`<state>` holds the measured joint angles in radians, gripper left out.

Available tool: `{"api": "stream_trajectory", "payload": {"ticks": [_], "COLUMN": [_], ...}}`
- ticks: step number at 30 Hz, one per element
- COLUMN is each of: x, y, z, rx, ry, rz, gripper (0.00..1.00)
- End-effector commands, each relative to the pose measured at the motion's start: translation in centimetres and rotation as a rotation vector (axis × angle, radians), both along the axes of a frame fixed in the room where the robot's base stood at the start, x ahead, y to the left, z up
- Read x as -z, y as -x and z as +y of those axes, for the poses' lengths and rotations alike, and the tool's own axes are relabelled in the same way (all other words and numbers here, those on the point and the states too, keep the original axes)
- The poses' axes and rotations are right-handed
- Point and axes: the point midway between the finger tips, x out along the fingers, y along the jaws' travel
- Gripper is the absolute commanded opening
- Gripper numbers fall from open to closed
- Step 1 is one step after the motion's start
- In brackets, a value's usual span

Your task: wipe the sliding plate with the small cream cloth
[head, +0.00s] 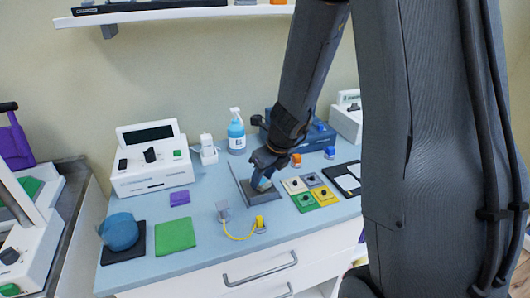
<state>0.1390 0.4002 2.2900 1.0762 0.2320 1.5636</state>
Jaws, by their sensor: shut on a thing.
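My gripper (262,178) points down over the middle of the table and is shut on a small pale thing, seemingly the small cream cloth (264,186). The fingers hide much of it, and part of it looks bluish. Just under it is a flat dark grey plate (257,207), seemingly the sliding plate, lying on the blue tabletop. The held thing is at or just above the plate; I cannot tell whether they touch.
Coloured square pads (304,202) lie close right of the plate. A yellow-corded piece (240,236) lies in front. A green cloth (174,235), a blue ball (119,231) and a white device (151,165) are left. A blue pump bottle (236,136) stands behind.

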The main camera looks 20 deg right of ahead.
Motion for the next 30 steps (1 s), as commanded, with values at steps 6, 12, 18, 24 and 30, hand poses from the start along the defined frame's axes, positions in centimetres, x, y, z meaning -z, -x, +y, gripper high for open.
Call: {"api": "stream_trajectory", "payload": {"ticks": [6, 12, 18, 24, 30], "x": [0.0, -0.3, -2.4, -3.3, -4.3], "y": [-0.1, -0.3, -0.2, -0.2, -0.2], "z": [-0.5, -0.4, -0.6, -0.6, -0.6], "rx": [-0.002, -0.002, -0.001, -0.001, -0.002], "ry": [0.0, -0.002, 0.003, 0.003, 0.004], "rz": [0.001, 0.001, 0.001, 0.001, 0.001], "gripper": [0.06, 0.06, 0.06, 0.06, 0.06]}}
